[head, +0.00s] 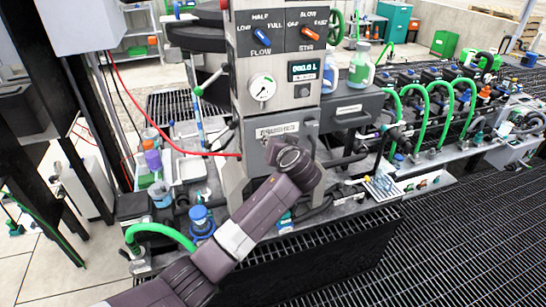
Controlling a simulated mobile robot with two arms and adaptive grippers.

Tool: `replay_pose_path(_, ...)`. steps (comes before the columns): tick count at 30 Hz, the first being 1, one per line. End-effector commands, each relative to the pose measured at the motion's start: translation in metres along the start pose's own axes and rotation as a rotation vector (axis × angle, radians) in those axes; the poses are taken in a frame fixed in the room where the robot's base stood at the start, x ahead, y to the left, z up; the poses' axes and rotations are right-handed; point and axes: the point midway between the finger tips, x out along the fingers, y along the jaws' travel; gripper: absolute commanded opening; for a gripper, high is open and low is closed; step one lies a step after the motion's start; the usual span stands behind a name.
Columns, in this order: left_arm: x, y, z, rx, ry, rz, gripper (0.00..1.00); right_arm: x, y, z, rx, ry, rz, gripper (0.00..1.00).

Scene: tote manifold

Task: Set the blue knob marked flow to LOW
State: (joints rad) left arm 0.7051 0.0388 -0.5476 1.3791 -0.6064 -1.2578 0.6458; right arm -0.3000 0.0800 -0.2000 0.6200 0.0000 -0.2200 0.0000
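The blue knob (261,35) marked FLOW is on the upper front of the grey cabinet (241,75) in the head view. LOW is printed to its left, HALF above it and FULL to its right. The knob is too small to tell surely which mark it points at. My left arm comes in from the bottom left, and its wrist is in front of the cabinet's lower part, well below the knob. My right gripper is not in view.
An orange knob (312,32) marked STIR is right of the blue one. Below are a round gauge (262,87), a green-lit display (304,70) and a drawer (278,131). A green-tipped lever (199,91) sticks out left of the cabinet. Bottles and green hoses (438,100) are at the right.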

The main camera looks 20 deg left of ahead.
Motion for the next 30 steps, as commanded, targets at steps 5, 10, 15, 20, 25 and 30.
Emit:
replay_pose_path(5,0.010,0.008,0.029,0.027,-0.031,0.020,0.28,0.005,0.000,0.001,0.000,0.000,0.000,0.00)
replay_pose_path(10,0.014,0.013,0.043,0.041,-0.047,0.034,0.28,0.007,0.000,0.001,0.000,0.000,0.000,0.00)
replay_pose_path(15,0.015,0.015,0.049,0.045,-0.052,0.038,0.28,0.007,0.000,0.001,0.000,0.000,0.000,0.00)
replay_pose_path(20,0.016,0.015,0.049,0.046,-0.053,0.038,0.28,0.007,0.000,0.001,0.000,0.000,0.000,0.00)
replay_pose_path(25,0.015,0.015,0.049,0.045,-0.052,0.038,0.40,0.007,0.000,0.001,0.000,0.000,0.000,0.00)
replay_pose_path(30,0.012,0.011,0.040,0.061,-0.032,0.040,0.51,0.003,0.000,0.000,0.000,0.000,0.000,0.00)
